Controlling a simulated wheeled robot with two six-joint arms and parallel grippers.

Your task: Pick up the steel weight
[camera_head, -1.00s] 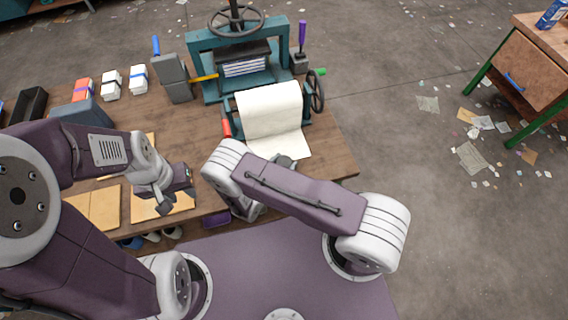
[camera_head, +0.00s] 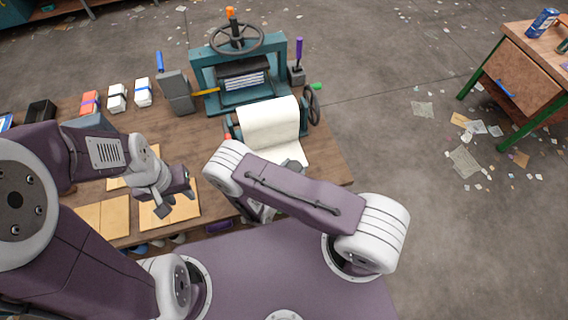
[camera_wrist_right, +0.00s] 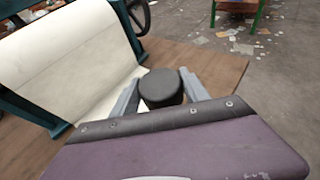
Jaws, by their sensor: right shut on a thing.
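The steel weight (camera_wrist_right: 161,87) is a dark, round-topped cylinder in the right wrist view. My right gripper (camera_wrist_right: 158,92) is shut on it, with one grey finger on each side. The weight is beside the white paper sheet; whether it touches the bench is not clear. In the head view my right forearm hides most of that gripper. My left gripper (camera_head: 177,201) is open and empty over the tan cardboard sheets at the bench's front.
A teal press (camera_head: 237,68) with a handwheel stands at the back of the wooden bench (camera_head: 330,165). A white paper sheet (camera_head: 268,127) hangs over a roller in front of it. Several wrapped bundles (camera_head: 117,97) stand at left. A side table (camera_head: 520,75) is at far right.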

